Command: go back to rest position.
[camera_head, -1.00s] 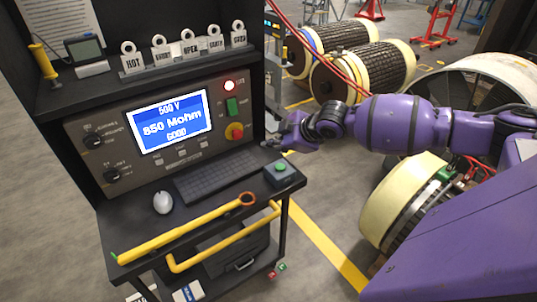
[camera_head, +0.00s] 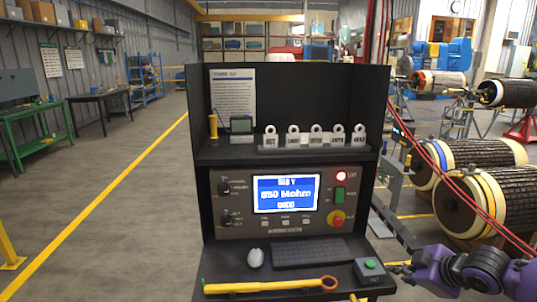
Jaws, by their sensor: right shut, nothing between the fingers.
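My right gripper (camera_head: 400,269) is at the lower right, at the end of my purple arm. It is shut and empty, just right of the small box with a green button (camera_head: 370,268) on the console's shelf. Whether it touches the box is hard to tell at this size. The black test console (camera_head: 292,168) stands upright in front of me. Its blue screen (camera_head: 286,194) reads 850 Mohm and GOOD. My left gripper is not in view.
A yellow-handled tool with an orange ring (camera_head: 270,286), a mouse (camera_head: 255,258) and a keyboard (camera_head: 313,252) lie on the shelf. Rotors (camera_head: 478,170) with red cables stand at the right. The floor at left is open up to a green table (camera_head: 40,120).

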